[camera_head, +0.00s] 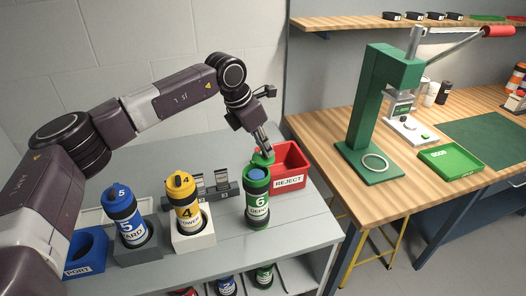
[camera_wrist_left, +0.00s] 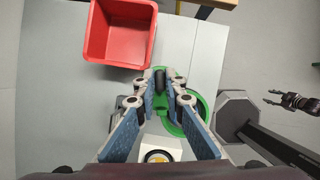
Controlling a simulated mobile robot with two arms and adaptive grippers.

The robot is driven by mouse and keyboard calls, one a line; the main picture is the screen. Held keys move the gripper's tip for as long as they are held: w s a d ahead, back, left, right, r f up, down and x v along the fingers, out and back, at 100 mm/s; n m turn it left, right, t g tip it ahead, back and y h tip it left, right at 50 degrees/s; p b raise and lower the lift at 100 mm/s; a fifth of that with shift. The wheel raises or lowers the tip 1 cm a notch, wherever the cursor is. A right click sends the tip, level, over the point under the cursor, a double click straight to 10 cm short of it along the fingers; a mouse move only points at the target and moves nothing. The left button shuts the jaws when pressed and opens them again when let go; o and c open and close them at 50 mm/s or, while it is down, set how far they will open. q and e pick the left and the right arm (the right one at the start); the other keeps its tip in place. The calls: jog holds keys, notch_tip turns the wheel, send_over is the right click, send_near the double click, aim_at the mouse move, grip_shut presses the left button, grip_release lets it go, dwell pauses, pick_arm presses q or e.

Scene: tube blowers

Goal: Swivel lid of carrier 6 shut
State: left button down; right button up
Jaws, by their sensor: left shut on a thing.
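Carrier 6 (camera_head: 257,212), a green tube with a white label, stands upright on the grey bench. Its green lid (camera_head: 263,158) is swung aside toward the back, so the open mouth shows a blue top inside. My left gripper (camera_head: 262,146) is shut on the lid from above. In the wrist view the left fingers (camera_wrist_left: 165,90) close around the lid's upright part, with the green rim of carrier 6 (camera_wrist_left: 204,112) just to the right.
The red reject bin (camera_head: 306,169) stands close behind carrier 6. Carrier 4 (camera_head: 187,214) in a white block and carrier 5 (camera_head: 127,230) in a grey block stand to the left. A dark rack (camera_head: 226,193) lies behind them. A green press (camera_head: 373,110) stands on the wooden table.

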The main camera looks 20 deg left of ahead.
aim_at(267, 164)
pick_arm(q)
jog(key=m, duration=0.2)
jog(key=s+d+m+g+h+b, duration=0.1)
jog(key=m, duration=0.1)
jog(key=shift+s+m+g, duration=0.2)
jog(key=shift+m+g, duration=0.1)
jog(key=m, duration=0.1)
jog(key=s+m+g, duration=0.1)
jog(key=m, duration=0.2)
jog(key=shift+s+d+m+g+b, duration=0.15)
jog(key=shift+s+m+g+b, duration=0.15)
jog(key=shift+s+g, duration=0.1)
jog(key=m, duration=0.1)
jog(key=s+m+g, duration=0.1)
jog(key=m, duration=0.1)
jog(key=m+g, duration=0.1)
jog(key=m, duration=0.1)
jog(key=shift+s+a+r, duration=0.15)
jog(key=shift+s+a, duration=0.15)
jog(key=shift+s, duration=0.05)
jog(key=m, duration=0.2)
jog(key=m+p, duration=0.1)
jog(key=shift+s+a+g+y, duration=0.3)
jog(key=shift+s+g, duration=0.1)
jog(key=shift+s+a+m+g+y, duration=0.15)
jog(key=shift+a+m+y, duration=0.05)
jog(key=shift+m, duration=0.5)
jog(key=shift+s+a+m+g+y, duration=0.15)
jog(key=shift+a+m+y, duration=0.05)
jog(key=shift+m, duration=0.5)
